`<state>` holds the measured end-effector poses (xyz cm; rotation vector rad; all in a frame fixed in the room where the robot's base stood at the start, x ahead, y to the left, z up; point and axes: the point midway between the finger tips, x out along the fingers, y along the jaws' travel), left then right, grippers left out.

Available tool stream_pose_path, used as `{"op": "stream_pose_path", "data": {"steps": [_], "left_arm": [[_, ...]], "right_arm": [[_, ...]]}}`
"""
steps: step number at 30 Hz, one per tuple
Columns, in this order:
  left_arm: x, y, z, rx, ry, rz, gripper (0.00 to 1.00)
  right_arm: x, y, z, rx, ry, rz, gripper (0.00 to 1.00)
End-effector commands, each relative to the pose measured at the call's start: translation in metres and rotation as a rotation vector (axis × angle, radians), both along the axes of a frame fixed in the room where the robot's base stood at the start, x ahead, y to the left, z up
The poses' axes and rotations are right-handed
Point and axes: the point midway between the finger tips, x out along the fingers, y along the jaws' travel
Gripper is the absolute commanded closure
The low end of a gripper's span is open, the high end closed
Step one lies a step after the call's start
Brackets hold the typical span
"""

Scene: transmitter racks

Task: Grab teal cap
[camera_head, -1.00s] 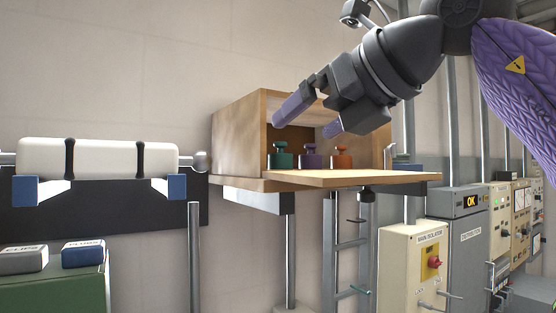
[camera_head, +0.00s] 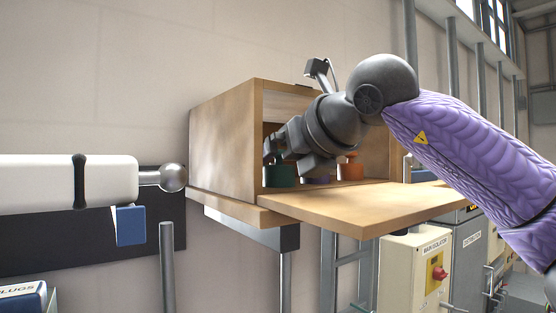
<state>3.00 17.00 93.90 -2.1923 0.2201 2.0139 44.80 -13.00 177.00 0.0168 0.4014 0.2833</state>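The teal cap (camera_head: 281,176) stands in the left part of the open wooden box (camera_head: 225,145). My gripper body hides its top. A purple cap (camera_head: 318,180) is beside it, mostly hidden, and an orange cap (camera_head: 350,169) stands to the right. My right gripper (camera_head: 272,152) reaches into the box from the right, just above and in front of the teal cap. Its fingertips are hard to make out, so I cannot tell whether it is open or touching the cap. My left gripper is not in view.
The box's flap (camera_head: 365,206) lies flat in front as a shelf. A white cylinder with a ball end (camera_head: 80,182) is on the left wall. A main isolator panel (camera_head: 412,275) stands below right. Box walls and top closely surround my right gripper.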

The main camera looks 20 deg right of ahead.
Motion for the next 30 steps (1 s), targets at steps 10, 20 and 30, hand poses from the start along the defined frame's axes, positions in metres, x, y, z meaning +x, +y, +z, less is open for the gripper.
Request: {"op": "stream_pose_path", "data": {"steps": [10, 20, 30], "left_arm": [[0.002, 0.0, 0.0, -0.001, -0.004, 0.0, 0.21], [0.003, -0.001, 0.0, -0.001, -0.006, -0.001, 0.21], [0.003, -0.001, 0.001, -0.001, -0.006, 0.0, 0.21]], "right_arm": [[0.002, 0.001, -0.002, -0.001, -0.001, 0.0, 0.28], [0.002, 0.001, -0.001, -0.001, -0.001, 0.0, 0.9], [0.002, 0.001, 0.008, 0.001, -0.003, 0.001, 0.9]]}}
